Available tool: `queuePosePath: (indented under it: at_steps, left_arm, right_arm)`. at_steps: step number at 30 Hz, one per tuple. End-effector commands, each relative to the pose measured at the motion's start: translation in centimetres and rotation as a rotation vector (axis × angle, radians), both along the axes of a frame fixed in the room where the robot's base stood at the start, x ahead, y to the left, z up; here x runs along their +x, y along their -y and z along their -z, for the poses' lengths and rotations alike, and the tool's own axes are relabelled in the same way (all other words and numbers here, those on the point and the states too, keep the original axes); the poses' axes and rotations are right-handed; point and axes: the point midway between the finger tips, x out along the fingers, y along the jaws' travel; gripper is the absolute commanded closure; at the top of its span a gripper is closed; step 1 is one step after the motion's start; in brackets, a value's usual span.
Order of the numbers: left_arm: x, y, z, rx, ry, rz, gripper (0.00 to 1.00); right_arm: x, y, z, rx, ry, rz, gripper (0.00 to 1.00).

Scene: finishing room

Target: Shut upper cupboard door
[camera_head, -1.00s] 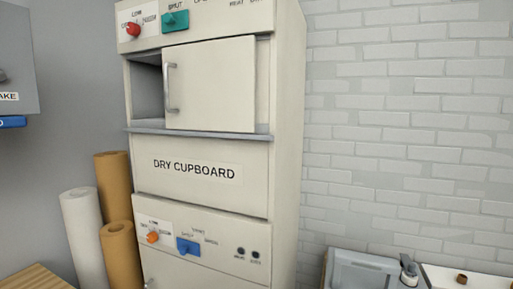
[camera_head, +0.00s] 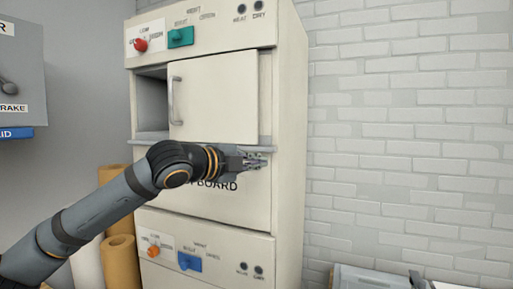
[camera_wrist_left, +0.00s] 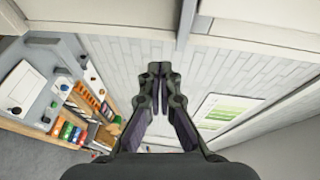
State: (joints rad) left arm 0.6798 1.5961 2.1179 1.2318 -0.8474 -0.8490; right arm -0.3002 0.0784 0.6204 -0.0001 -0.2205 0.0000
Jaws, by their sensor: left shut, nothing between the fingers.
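The cream cupboard (camera_head: 292,150) has an upper door (camera_head: 225,95) with a vertical grey handle (camera_head: 176,100) near its left edge. The door stands partly open: a grey interior (camera_head: 151,103) shows in the gap at its left. My left gripper (camera_head: 262,161) is shut and empty, in front of the cupboard just below the door's lower right corner. It covers part of the "DRY CUPBOARD" label (camera_head: 226,186). I cannot tell if it touches the cupboard. Its closed fingers (camera_wrist_left: 160,70) also show in the left wrist view. My right gripper is not in view.
A red knob (camera_head: 141,45) and a green switch (camera_head: 180,37) sit above the door. An orange knob (camera_head: 154,251) and a blue switch (camera_head: 189,262) sit below. Tan rolls (camera_head: 121,262) stand at lower left, behind my arm. A grey box (camera_head: 15,70) hangs at left.

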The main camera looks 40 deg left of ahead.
Motion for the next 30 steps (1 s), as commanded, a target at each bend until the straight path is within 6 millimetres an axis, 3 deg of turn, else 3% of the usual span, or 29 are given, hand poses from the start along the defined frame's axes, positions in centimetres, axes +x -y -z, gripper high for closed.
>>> queuePosePath:
  at_steps: [1, 3, 6, 13, 24, 30]
  left_arm:
    - [-1.5, -0.5, -3.1, 0.037, 0.052, -0.009, 1.00]
    - [-3.0, -0.7, -5.7, 0.066, 0.098, -0.008, 1.00]
    - [-4.0, -0.9, -7.3, 0.083, 0.125, -0.009, 1.00]
    - [-3.0, -0.8, -7.8, 0.084, 0.123, -0.008, 1.00]
    - [2.7, -0.1, -8.4, 0.077, 0.122, -0.003, 1.00]
    - [4.6, 0.0, -8.0, 0.075, 0.126, -0.004, 1.00]
  right_arm:
    - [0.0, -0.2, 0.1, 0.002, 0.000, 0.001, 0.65]
    - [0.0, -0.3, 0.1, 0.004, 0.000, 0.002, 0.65]
    - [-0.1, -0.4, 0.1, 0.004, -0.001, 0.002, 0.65]
    - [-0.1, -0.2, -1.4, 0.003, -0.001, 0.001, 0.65]
    - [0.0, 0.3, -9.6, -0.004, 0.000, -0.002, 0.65]
    - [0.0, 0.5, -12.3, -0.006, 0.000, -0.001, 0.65]
